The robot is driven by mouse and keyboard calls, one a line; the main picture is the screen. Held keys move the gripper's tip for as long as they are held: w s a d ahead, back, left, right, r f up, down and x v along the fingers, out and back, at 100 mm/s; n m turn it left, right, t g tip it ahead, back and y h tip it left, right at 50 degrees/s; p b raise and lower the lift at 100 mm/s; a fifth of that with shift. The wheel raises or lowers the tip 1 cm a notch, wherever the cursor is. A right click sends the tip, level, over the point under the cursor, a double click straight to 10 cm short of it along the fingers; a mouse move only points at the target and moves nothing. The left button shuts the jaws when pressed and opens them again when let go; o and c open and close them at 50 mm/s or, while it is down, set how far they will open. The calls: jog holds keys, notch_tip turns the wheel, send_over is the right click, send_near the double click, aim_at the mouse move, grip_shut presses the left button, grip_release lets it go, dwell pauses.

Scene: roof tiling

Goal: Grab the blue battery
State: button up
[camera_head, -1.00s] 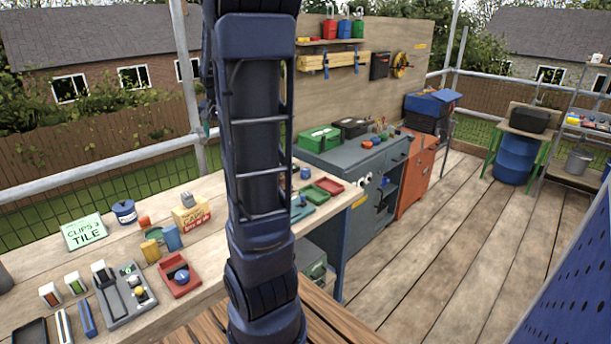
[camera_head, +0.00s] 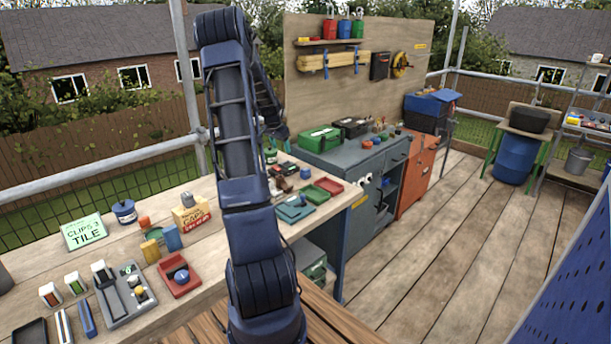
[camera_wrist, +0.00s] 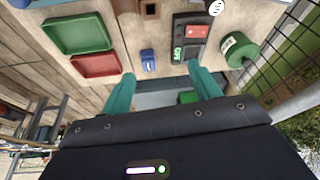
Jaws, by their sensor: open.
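A small blue block (camera_wrist: 148,60), which may be the blue battery, stands on the wooden bench in the wrist view. A small blue item also shows near the trays in the head view (camera_head: 305,172). I cannot tell for sure that it is a battery. Another blue block (camera_head: 172,237) stands beside a yellow one farther left on the bench. My gripper (camera_wrist: 162,85) is open and empty. Its two teal fingers are spread, with the small blue block beyond the gap between them and apart from them. In the head view my gripper is partly hidden behind my arm.
A green tray (camera_wrist: 75,33) and a red tray (camera_wrist: 97,66) lie to one side of the small blue block. A black-and-red device (camera_wrist: 190,35) and a green cylinder (camera_wrist: 240,50) are on the other side. A grey cabinet (camera_head: 350,165) stands past the bench.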

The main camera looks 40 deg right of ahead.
jog(key=m+g, duration=0.1)
jog(key=m, duration=0.1)
send_near(305, 169)
jog(key=f, duration=0.1)
jog(key=shift+h, duration=0.4)
jog(key=x, duration=1)
jog(key=shift+a+f, duration=0.1)
jog(key=shift+f, duration=0.2)
jog(key=shift+w, duration=0.1)
jog(key=c, duration=1.2)
